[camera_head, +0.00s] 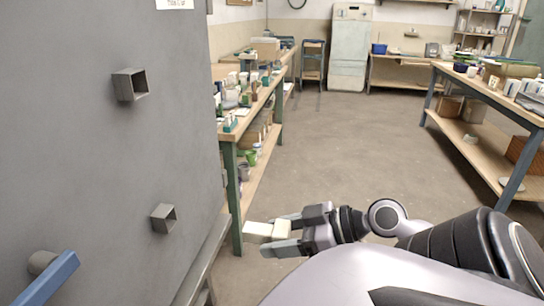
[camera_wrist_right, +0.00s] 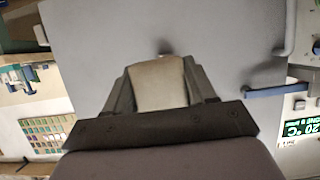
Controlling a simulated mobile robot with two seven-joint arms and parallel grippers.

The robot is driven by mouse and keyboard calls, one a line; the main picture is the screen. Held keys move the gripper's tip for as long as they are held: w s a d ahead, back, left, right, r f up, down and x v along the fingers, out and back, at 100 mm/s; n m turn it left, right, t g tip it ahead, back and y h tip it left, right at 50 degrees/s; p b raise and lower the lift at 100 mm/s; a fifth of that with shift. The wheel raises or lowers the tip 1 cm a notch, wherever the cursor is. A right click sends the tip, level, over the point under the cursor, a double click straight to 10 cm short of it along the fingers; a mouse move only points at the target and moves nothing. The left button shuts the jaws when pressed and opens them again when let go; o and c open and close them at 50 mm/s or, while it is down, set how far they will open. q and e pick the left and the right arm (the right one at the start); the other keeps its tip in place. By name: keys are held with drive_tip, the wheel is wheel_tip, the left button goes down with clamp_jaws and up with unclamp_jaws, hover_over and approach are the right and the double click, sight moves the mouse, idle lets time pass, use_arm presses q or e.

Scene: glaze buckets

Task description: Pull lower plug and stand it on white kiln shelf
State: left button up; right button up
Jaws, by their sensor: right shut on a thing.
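My right gripper (camera_head: 276,233) is shut on a cream block-like plug (camera_head: 258,230). It holds the plug in the air to the right of the large grey kiln face (camera_head: 90,170). In the right wrist view the plug (camera_wrist_right: 158,84) sits between the two fingers, with the grey face behind it. A lower square tube (camera_head: 164,219) and an upper square tube (camera_head: 131,85) stick out of the face. Both look hollow, with no plug showing in them. I cannot make out a white kiln shelf in either view. My left gripper is not in view.
A blue handle (camera_head: 48,279) juts out at the lower left. A long workbench (camera_head: 234,131) with pots and jars stands behind the kiln. Another bench (camera_head: 487,95) stands at the right. The floor (camera_head: 350,150) between them is clear.

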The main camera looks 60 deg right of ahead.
drive_tip(key=s+d, duration=0.2)
drive_tip(key=s, duration=0.3)
drive_tip(key=shift+s+d, duration=0.15)
drive_tip(key=shift+s, duration=0.2)
idle(0.5)
